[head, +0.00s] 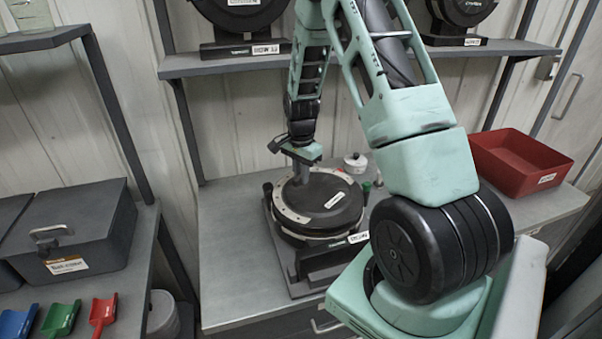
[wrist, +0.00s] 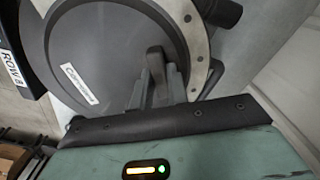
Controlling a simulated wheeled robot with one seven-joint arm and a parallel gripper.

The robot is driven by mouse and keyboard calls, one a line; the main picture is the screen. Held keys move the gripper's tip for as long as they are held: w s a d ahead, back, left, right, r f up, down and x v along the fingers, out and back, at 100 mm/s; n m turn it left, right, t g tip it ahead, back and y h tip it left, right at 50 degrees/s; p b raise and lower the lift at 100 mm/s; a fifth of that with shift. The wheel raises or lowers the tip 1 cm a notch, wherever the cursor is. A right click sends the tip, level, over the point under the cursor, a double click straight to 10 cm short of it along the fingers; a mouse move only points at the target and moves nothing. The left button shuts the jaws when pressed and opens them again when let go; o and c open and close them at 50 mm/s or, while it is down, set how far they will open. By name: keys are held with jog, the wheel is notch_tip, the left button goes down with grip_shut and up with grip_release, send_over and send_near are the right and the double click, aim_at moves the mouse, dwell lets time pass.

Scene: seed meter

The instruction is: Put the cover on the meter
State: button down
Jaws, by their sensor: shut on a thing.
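The meter (head: 302,262) stands on the grey bench, with a row label on its front. The cover (head: 338,190), a round dark disc with a white label, lies over the meter's round housing; it also fills much of the wrist view (wrist: 110,50). A pale bolted ring (head: 290,212) shows along the cover's left side, and on the right in the wrist view (wrist: 198,45). My gripper (head: 301,180) reaches down onto the cover near its back left edge and is shut on it. I cannot tell whether the cover is fully seated.
A small white lidded pot (head: 355,163) stands behind the meter. A red bin (head: 515,165) is at the right. Shelves with more meters (head: 240,48) hang above. A dark case (head: 75,225) and several scoops (head: 62,318) are at the left. Bench left of the meter is clear.

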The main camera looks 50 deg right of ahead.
jog(key=shift+f+b, duration=0.3)
jog(key=shift+f, duration=0.4)
dwell(1.5)
jog(key=c, duration=1.3)
grip_release()
jog(key=shift+r, duration=0.15)
jog(key=shift+c, duration=0.3)
jog(key=shift+r+p, duration=3.55)
jog(key=shift+r, duration=1.1)
